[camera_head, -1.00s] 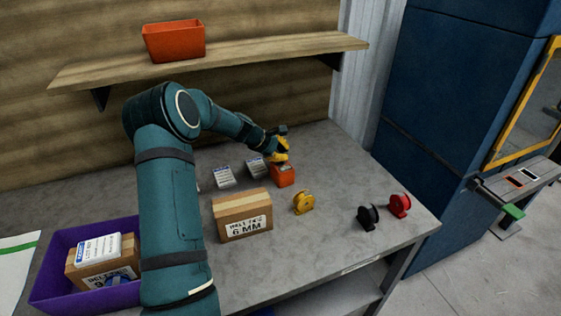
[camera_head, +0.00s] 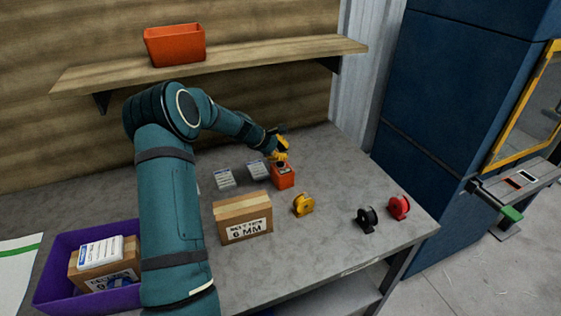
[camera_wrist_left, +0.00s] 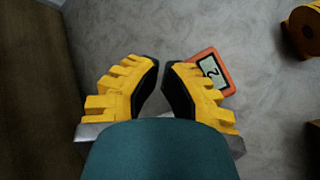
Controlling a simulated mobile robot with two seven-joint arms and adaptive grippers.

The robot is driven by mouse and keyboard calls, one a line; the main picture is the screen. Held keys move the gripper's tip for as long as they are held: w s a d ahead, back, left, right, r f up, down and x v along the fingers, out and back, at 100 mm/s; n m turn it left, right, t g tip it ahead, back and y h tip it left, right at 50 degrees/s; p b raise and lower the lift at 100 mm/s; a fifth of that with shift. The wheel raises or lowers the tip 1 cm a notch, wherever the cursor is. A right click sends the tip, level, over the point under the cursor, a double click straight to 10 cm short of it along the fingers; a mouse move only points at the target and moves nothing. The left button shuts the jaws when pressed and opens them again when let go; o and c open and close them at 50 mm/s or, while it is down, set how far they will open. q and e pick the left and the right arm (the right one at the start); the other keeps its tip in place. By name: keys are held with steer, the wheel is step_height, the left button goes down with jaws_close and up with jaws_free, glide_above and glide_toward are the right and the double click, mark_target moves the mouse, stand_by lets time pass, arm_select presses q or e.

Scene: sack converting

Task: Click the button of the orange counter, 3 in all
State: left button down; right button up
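The orange counter (camera_head: 285,180) stands on the grey workbench, right of the middle of the head view. My left gripper (camera_head: 282,163) is right at its top, and its fingers point down. From this view I cannot tell whether they touch the button. In the left wrist view the counter (camera_wrist_left: 226,78) is partly hidden behind the right-hand finger. Its display (camera_wrist_left: 209,69) shows a figure that looks like a 2, and its button is hidden. The two yellow fingers with black pads come close together at their tips, with nothing held between them. My right gripper is not in view.
A cardboard box (camera_head: 243,229), two white labelled packs (camera_head: 225,178) (camera_head: 258,170), and yellow (camera_head: 303,205), black (camera_head: 367,219) and red (camera_head: 399,207) spools are on the bench. A purple bin (camera_head: 60,300) holds boxes. A shelf (camera_head: 260,57) with an orange bin (camera_head: 175,46) is above.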

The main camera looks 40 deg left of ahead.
mark_target(282, 161)
arm_select(q)
steer(key=shift+r, duration=0.1)
steer(key=shift+r+p, duration=1.9)
steer(key=shift+r, duration=0.65)
steer(key=shift+f, duration=0.1)
step_height(282, 161, up, 4)
steer(key=p, duration=0.3)
steer(key=shift+f, duration=0.2)
stand_by(0.4)
